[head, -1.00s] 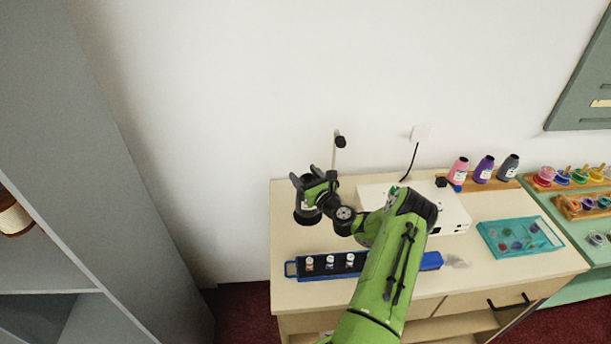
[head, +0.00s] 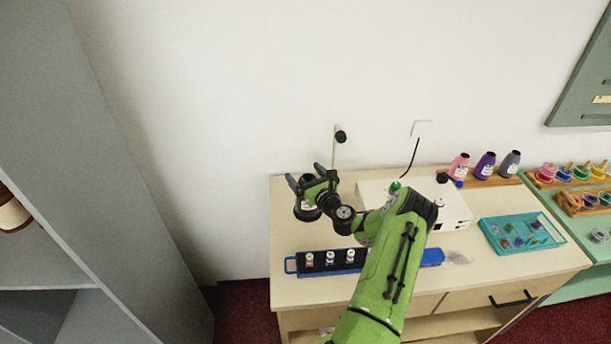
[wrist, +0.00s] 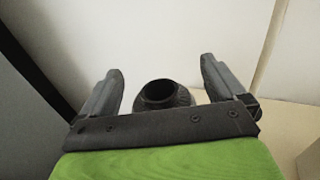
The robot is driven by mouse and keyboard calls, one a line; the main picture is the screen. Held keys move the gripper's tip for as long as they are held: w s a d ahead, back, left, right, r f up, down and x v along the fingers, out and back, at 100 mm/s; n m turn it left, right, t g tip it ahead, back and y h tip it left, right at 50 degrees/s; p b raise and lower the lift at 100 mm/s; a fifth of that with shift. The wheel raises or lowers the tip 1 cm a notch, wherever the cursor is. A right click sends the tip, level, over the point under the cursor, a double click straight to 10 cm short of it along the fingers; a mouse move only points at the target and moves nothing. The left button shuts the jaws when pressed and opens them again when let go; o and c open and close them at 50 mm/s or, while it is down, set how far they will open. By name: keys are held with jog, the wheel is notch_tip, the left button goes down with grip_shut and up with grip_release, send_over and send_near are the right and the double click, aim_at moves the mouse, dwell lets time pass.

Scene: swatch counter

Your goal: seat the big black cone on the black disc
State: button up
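The big black cone (wrist: 162,94) shows in the wrist view, dark with a round hollow top, between the two fingers. My gripper (wrist: 162,85) is open, with a clear gap between each finger and the cone. I cannot make out the black disc; the cone's base is hidden.
A blue rack (head: 319,263) with several small bottles lies in front. A white box (head: 455,213) stands behind my arm. A teal tray (head: 521,236) is at the right; pink, purple and grey bottles (head: 486,166) stand at the back. A black-ended peg (head: 340,136) is near the wall.

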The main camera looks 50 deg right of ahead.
jog(key=b+v, duration=0.1)
jog(key=v, duration=1.4)
jog(key=shift+s, duration=0.4)
